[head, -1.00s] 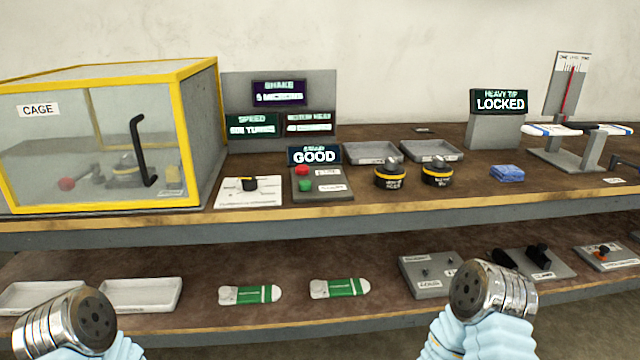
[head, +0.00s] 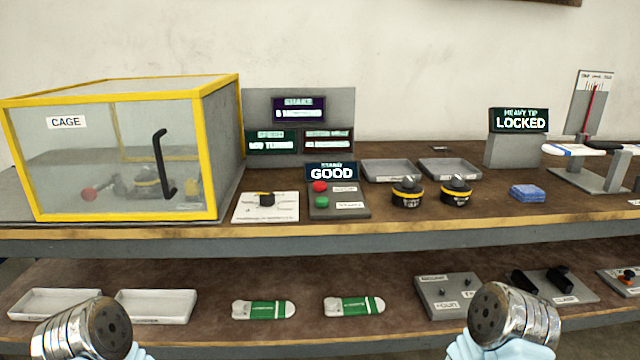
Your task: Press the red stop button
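The red stop button (head: 320,187) sits at the top left of a small grey control box (head: 350,208) on the upper shelf. A green button (head: 322,202) is just below it, with white labels to the right of both. A sign reading GOOD (head: 331,172) stands behind the box. My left gripper (head: 105,328) is at the bottom left, and my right gripper (head: 490,315) is at the bottom right. Both are low in front of the shelves, well apart from the button. Their fingers cannot be made out.
A yellow-framed cage (head: 110,160) stands left of the box. A white dial panel (head: 266,207) is between them. Two black-and-yellow motors (head: 407,193) and a blue cloth (head: 527,192) lie to the right. The lower shelf holds white trays (head: 155,306) and green-white packs (head: 263,310).

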